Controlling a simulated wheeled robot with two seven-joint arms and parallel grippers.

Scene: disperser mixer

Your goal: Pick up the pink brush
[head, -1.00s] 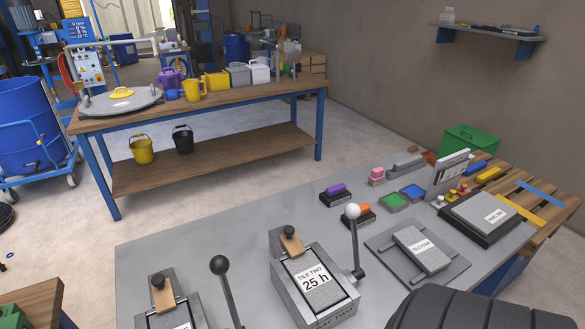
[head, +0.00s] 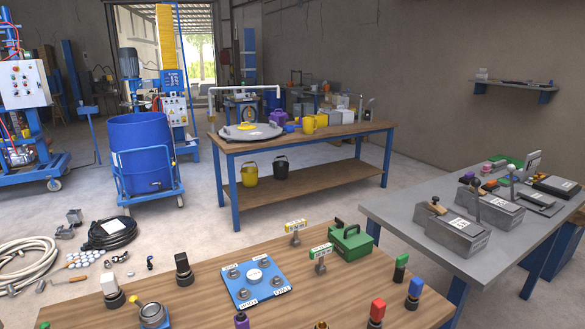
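A small pink block-like thing (head: 487,168), which may be the pink brush, lies at the far left part of the grey table (head: 400,222) on the right. It is too small to make out bristles or a handle. A purple-topped piece (head: 464,178) and an orange-topped piece (head: 475,182) sit near it. Neither of my grippers shows in the head view.
A wooden table (head: 215,305) in front holds a blue plate (head: 257,283), a green box (head: 350,243) and several colour-topped pieces. A workbench (head: 300,137) and a blue drum (head: 143,150) stand behind.

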